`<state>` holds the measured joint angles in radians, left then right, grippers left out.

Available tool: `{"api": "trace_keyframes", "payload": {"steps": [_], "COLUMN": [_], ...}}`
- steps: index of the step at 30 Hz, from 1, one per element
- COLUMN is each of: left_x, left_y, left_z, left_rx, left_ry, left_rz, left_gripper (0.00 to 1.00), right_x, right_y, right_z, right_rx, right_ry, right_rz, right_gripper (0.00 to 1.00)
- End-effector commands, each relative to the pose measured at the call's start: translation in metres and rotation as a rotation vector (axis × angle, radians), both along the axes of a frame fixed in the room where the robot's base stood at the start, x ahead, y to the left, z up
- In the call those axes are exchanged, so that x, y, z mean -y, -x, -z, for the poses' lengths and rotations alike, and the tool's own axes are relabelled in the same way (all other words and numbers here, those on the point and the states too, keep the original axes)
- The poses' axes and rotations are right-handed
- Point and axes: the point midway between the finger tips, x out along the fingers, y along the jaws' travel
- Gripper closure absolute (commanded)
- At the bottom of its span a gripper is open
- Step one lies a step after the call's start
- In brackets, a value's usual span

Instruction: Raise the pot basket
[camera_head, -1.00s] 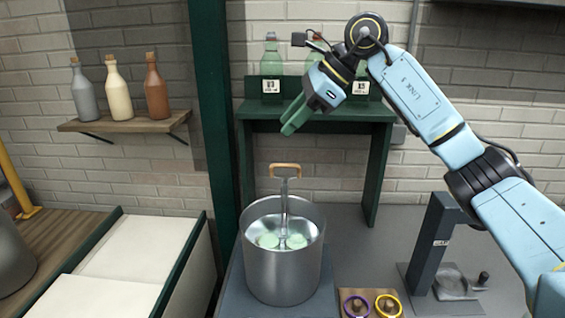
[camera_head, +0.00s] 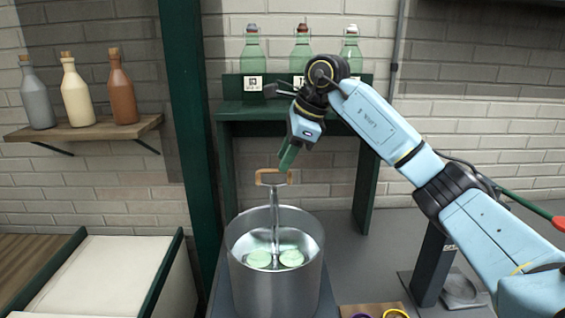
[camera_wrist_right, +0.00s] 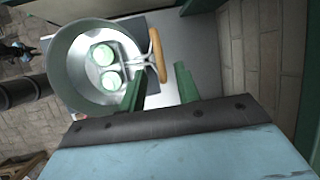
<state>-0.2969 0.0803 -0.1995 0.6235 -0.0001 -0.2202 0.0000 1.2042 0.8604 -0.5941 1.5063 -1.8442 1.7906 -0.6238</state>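The pot basket is a metal lifter with a wooden handle (camera_head: 272,178) on an upright stem. It stands inside a big steel pot (camera_head: 275,285) with pale green round pieces (camera_head: 290,258) at its bottom. In the right wrist view the wooden handle (camera_wrist_right: 160,62) shows just beyond the fingers. My right gripper (camera_head: 287,158) points down just above and beside the handle, apparently not holding it. Its two green fingers (camera_wrist_right: 158,85) are spread apart in the right wrist view, with the handle's near end between their tips. My left gripper is not in view.
A green shelf (camera_head: 300,108) with several bottles stands behind the pot. A dark post (camera_head: 432,265) stands at right, and rings (camera_head: 395,314) lie at the front edge. A green upright (camera_head: 190,150) is left of the pot.

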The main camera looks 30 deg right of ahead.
Motion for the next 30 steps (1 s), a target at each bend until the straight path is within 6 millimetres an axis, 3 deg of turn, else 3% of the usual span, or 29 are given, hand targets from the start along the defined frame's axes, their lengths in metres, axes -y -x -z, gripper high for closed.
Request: {"api": "trace_keyframes", "payload": {"steps": [5, 15, 23, 30], "left_x": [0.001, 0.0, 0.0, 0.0], "left_y": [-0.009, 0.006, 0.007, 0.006], "left_z": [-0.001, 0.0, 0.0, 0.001], "left_rx": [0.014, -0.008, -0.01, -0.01], "left_ry": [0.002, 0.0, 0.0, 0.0], "left_rz": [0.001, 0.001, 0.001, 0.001], "left_gripper": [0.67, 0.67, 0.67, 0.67], "right_x": [-0.004, -0.005, -0.005, -0.005], "right_y": [-0.006, -0.008, -0.008, -0.007], "right_z": [0.016, 0.019, 0.019, 0.019], "right_rx": [0.0, 0.001, 0.001, 0.001], "right_ry": [0.0, 0.0, 0.0, 0.0], "right_rz": [0.0, 0.0, 0.0, 0.0], "right_gripper": [0.68, 0.68, 1.0, 1.0]}}
